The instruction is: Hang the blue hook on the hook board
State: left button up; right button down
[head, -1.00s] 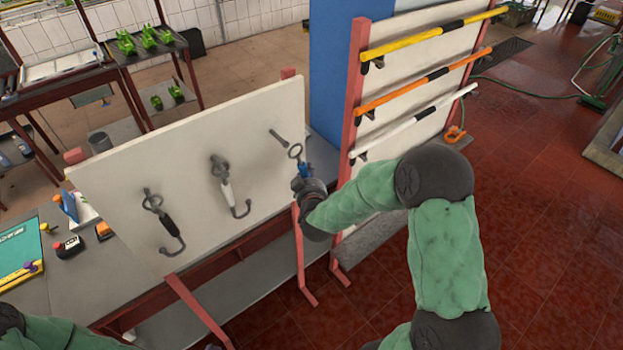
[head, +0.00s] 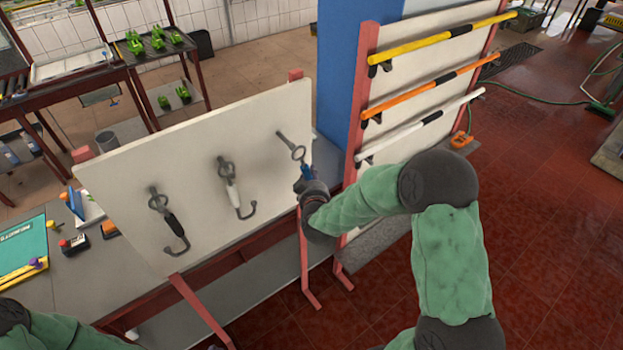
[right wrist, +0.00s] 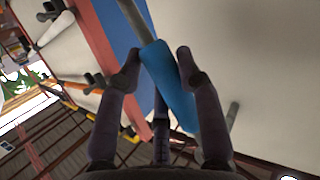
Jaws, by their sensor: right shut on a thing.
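The blue hook (head: 307,171) has a blue grip and a grey ring at its top. My right gripper (head: 308,186) is shut on its blue grip, in front of the hook board's right part. The right wrist view shows the blue grip (right wrist: 172,90) between the two fingers (right wrist: 158,68). The pale hook board (head: 125,180) has a free grey peg (head: 283,138) at its upper right. The ring appears at the peg's tip; I cannot tell whether the peg passes through it. The hook's lower end is hidden. My left gripper is out of view.
A black-gripped hook (head: 168,222) and a white-gripped hook (head: 233,194) hang on the board's other pegs. A rack with yellow, orange and white bars (head: 415,127) stands close to the right of the board. A grey bench (head: 70,285) lies behind the board.

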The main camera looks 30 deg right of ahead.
jog(key=shift+w, duration=0.8)
dwell(0.7)
jog(key=shift+w+a+b, duration=0.2)
jog(key=shift+w+b, duration=0.2)
jog(key=shift+w, duration=2)
dwell(2.1)
jog(key=shift+w+d+f+b, duration=0.1)
jog(key=shift+d+f+b, duration=0.1)
jog(key=shift+f+b, duration=0.15)
dwell(0.5)
dwell(0.3)
jog(key=c, duration=0.7)
grip_release()
jog(key=shift+c, duration=0.2)
